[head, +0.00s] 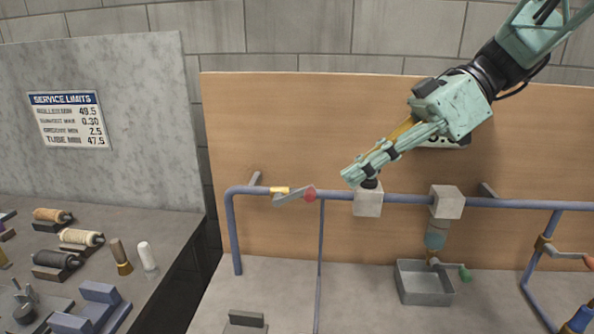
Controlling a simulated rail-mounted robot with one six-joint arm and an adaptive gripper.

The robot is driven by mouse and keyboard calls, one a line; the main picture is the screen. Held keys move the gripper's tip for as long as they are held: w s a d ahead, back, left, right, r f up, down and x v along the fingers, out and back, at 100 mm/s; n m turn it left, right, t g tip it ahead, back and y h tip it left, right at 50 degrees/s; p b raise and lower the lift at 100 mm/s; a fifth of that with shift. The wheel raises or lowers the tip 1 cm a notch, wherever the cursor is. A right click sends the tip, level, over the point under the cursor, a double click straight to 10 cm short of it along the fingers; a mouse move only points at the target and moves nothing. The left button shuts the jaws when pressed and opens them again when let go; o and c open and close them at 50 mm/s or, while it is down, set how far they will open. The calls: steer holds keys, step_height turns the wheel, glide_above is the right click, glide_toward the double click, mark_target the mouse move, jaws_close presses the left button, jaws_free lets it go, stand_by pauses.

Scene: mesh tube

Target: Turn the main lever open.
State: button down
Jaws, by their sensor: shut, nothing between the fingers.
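A lever with a red knob (309,194) sits on a brass valve (279,190) near the left end of the blue-grey horizontal pipe (408,199). The lever's flat grey arm slants slightly up to the right, nearly along the pipe, and the knob is at its right end. No label marks it as the main lever. My gripper (352,176) is shut and empty. It points down and left, up and to the right of the red knob and apart from it in the picture. Its depth from the pipe is hard to judge.
A pale block (368,203) with a dark top sits on the pipe just below my gripper. Another block (447,202) feeds a drop with a green-knobbed lever (464,273) over a grey tray (424,300). A red-knobbed handle (588,262) is at far right. A wooden board (290,130) stands behind.

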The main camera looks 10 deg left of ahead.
steer(key=a+r+t+h+p, duration=0.1)
steer(key=a+r+h+p, duration=0.3)
steer(key=a+p, duration=0.5)
steer(key=a+r+t+h+p, duration=0.2)
steer(key=a+r+h+p, duration=0.2)
steer(key=a+h+p, duration=0.5)
steer(key=shift+w+a+r+h, duration=0.2)
steer(key=shift+w+r+h, duration=0.1)
steer(key=shift+w, duration=0.1)
stand_by(0.5)
steer(key=shift+f, duration=0.2)
steer(key=d+r+x, duration=0.1)
steer(key=d+x, duration=0.1)
steer(key=x, duration=1)
steer(key=shift+d+f+b, duration=0.3)
steer(key=shift+d+f, duration=0.1)
steer(key=shift+d, duration=0.1)
